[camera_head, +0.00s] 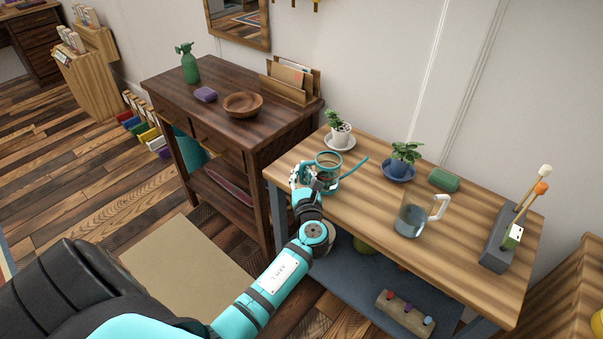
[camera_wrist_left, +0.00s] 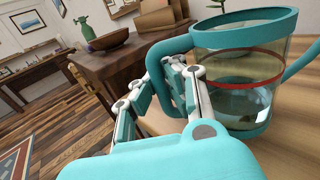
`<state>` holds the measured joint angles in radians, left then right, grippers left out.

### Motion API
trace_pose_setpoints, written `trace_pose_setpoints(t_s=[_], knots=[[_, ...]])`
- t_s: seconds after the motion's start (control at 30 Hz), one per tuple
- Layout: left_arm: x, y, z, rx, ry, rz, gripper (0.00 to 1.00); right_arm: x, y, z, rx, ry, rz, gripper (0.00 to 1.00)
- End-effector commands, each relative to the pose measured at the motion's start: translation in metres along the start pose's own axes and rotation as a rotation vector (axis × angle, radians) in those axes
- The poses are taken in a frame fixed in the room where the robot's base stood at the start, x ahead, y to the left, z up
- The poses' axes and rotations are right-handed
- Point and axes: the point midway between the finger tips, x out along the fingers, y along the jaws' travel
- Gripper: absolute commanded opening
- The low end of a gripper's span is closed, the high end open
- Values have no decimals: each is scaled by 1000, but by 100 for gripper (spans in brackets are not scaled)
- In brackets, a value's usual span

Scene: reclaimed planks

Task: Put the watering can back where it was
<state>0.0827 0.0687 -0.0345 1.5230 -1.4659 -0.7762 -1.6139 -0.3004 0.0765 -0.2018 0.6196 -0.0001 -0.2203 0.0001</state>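The watering can (camera_head: 327,160) has a clear body, teal rim and base, a teal handle and a thin teal spout pointing right. It is upright at the left end of the striped wooden table (camera_head: 365,205); I cannot tell whether its base touches the top. In the left wrist view, the watering can (camera_wrist_left: 240,65) fills the upper right, with a red band around its body. My left gripper (camera_head: 306,178) is at its left side. The fingers (camera_wrist_left: 158,80) lie on either side of the handle and appear closed on it. My right gripper is not in view.
A white-potted plant (camera_head: 340,132) stands behind the can. A blue-potted plant (camera_head: 404,158), green roll (camera_head: 443,180), glass jug (camera_head: 410,216) and grey block with sticks (camera_head: 497,250) stand farther right. The dark cabinet (camera_head: 190,92) is left. The table's front middle is clear.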

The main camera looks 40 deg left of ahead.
Motion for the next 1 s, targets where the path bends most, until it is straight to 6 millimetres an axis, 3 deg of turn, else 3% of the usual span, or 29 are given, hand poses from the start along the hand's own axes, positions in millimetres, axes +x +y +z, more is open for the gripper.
trace_pose_setpoints(t_s=[0.17,0.4,0.73,1.0], knots=[[0,0,-2,-1,-2,0,0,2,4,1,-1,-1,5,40],[0,0,-2,0,0,0,29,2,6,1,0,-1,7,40],[-1,0,2,-1,1,-1,29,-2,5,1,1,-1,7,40],[-50,0,-1,-1,3,-2,29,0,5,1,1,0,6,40]])
